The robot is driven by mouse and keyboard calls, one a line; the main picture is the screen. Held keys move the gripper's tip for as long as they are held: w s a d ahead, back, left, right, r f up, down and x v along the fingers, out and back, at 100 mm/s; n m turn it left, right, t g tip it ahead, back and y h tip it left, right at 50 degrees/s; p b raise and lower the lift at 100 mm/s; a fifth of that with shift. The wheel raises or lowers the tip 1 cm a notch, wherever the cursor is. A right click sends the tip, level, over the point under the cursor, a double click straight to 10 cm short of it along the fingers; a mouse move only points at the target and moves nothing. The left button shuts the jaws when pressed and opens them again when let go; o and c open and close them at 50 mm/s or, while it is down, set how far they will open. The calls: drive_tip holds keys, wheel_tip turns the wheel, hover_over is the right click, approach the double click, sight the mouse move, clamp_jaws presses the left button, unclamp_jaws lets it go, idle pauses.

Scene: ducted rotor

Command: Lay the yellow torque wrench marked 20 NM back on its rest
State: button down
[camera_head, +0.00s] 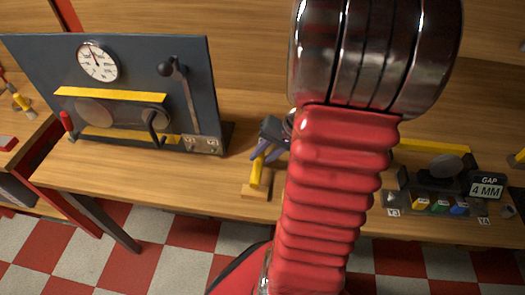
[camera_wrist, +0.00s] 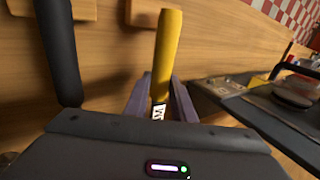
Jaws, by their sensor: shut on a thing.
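The yellow torque wrench (camera_head: 256,172) is in my gripper (camera_head: 264,156), above the middle of the workbench. In the wrist view my purple jaws (camera_wrist: 160,103) are shut on the wrench (camera_wrist: 166,50), and its yellow handle sticks out beyond them. A white label with dark marking shows between the jaws, but 20 NM cannot be read. A pale wooden block (camera_head: 256,191), which looks like the rest, lies just below the handle's end in the head view. I cannot tell whether the wrench touches it. My red arm hides the bench to the right of the gripper.
A dark upright panel (camera_head: 190,60) with a dial (camera_head: 97,62) and lever stands left on the bench (camera_head: 110,185). At right is a dark fixture with coloured blocks and a GAP 4 MM display (camera_head: 486,186). A black rod (camera_wrist: 57,50) rises left in the wrist view.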

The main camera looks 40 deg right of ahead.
drive_tip(key=shift+f, duration=0.75)
idle(0.3)
drive_tip(key=c, duration=1.4)
unclamp_jaws()
drive_tip(key=v, duration=1.3)
drive_tip(key=shift+r, duration=0.3)
drive_tip(key=shift+s, duration=0.1)
